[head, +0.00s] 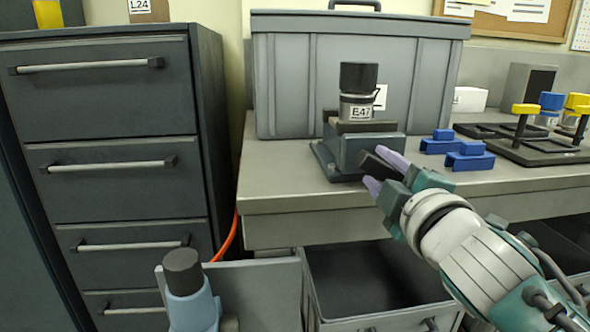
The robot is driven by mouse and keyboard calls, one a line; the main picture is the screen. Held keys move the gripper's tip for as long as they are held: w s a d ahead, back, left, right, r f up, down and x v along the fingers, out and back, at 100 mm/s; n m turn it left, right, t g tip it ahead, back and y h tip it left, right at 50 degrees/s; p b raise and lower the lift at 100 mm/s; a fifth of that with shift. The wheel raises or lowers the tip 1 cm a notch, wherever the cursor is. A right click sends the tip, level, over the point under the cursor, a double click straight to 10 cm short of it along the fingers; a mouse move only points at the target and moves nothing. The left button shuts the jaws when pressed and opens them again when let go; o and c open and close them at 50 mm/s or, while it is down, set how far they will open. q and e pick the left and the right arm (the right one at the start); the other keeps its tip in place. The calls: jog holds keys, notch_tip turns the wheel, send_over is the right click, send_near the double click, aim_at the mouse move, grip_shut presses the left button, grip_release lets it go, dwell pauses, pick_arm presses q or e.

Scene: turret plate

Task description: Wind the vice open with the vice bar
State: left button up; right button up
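The vice (345,150) is a blue-grey block on a base plate near the front edge of the bench. A metal cylinder with a black top and the label E47 (358,106) stands upright in its jaws. My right gripper (380,172) reaches in from the right, at the vice's front right side. Its two lilac fingers lie on either side of a dark bar (377,163), which looks like the vice bar and seems gripped. How the bar meets the vice is partly hidden by the fingers. My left gripper is out of view.
A big grey lidded box (290,80) stands behind the vice. Blue clamp pieces (455,150) and a black tray with yellow knobs (540,150) lie to the right. Below are an open drawer (375,285) and, at left, a drawer cabinet (120,170).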

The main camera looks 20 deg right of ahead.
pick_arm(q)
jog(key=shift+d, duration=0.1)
pick_arm(e)
jog(key=shift+w+a+r+t, duration=0.2)
jog(key=shift+r+t, duration=0.1)
jog(key=shift+r, duration=0.25)
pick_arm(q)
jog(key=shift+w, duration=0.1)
pick_arm(e)
jog(key=shift+s+a, duration=0.1)
jog(key=shift+s, duration=0.2)
jog(key=shift+p+v, duration=0.45)
jog(key=shift+v, duration=1.9)
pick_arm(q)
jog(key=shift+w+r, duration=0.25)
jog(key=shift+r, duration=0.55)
pick_arm(e)
jog(key=v, duration=0.5)
jog(key=shift+s+f, duration=0.15)
jog(key=shift+s, duration=0.25)
